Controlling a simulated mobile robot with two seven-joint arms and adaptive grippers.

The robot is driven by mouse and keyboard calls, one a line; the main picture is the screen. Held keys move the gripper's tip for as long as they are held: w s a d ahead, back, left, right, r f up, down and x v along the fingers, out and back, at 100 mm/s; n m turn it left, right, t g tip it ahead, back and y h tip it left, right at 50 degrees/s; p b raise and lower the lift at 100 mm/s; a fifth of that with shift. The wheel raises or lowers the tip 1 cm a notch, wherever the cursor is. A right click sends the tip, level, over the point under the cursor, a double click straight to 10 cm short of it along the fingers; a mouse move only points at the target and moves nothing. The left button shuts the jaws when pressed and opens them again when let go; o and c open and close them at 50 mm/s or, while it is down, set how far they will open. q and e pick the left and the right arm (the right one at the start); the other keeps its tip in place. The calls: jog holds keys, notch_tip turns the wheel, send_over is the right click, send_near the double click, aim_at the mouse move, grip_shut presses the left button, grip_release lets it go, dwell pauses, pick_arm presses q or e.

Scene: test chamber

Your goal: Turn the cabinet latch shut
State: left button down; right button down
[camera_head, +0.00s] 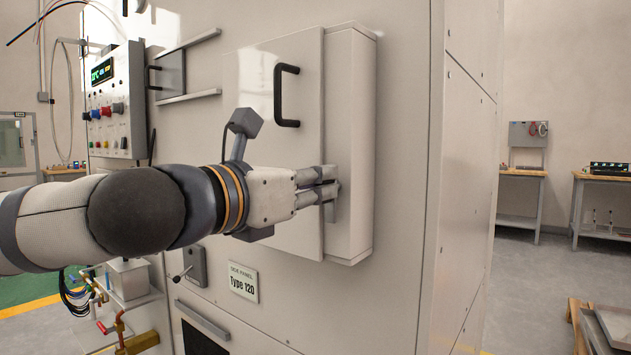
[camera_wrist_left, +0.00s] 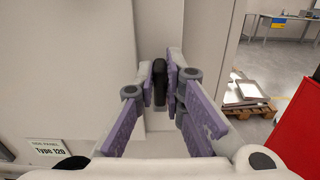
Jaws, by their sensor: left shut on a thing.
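The white wall cabinet (camera_head: 350,110) has a flat door (camera_head: 255,85) with a black bar handle (camera_head: 285,95). My left gripper (camera_head: 331,186) reaches in from the left, across the door, to the cabinet's right part. Its fingers are shut on the latch, a small dark upright lever (camera_wrist_left: 159,84) seen between the purple-padded fingers (camera_wrist_left: 160,88) in the left wrist view. In the head view the fingers hide most of the latch; a grey part (camera_head: 331,211) shows just below them. I cannot tell whether the door is fully closed. My right gripper is not in view.
A control panel (camera_head: 112,105) with knobs stands at the left. A sign reading Type 120 (camera_head: 243,282) is below the door. Workbenches (camera_head: 605,180) stand far right. In the left wrist view, a red object (camera_wrist_left: 300,125) is at the right and a pallet (camera_wrist_left: 245,98) lies beyond.

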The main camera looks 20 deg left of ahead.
pick_arm(q)
jog(key=m+p, duration=0.1)
jog(key=m, duration=0.1)
jog(key=m+p, duration=0.1)
jog(key=m, duration=0.1)
jog(key=m+p, duration=0.1)
jog(key=m, duration=0.1)
jog(key=shift+s+d+r+m, duration=0.2)
jog(key=shift+d+m, duration=0.1)
jog(key=shift+f+m+p, duration=0.2)
jog(key=shift+m+p, duration=0.15)
jog(key=shift+m, duration=0.55)
jog(key=m, duration=0.3)
jog(key=shift+d+f+m, duration=0.15)
jog(key=shift+f+m, duration=0.05)
jog(key=shift+m, duration=0.1)
jog(key=m, duration=0.5)
jog(key=shift+f+m, duration=0.25)
jog(key=shift+m, duration=0.05)
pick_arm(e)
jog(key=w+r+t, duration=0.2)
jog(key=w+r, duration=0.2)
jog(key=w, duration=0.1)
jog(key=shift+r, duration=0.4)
pick_arm(q)
jog(key=c, duration=1.7)
grip_release()
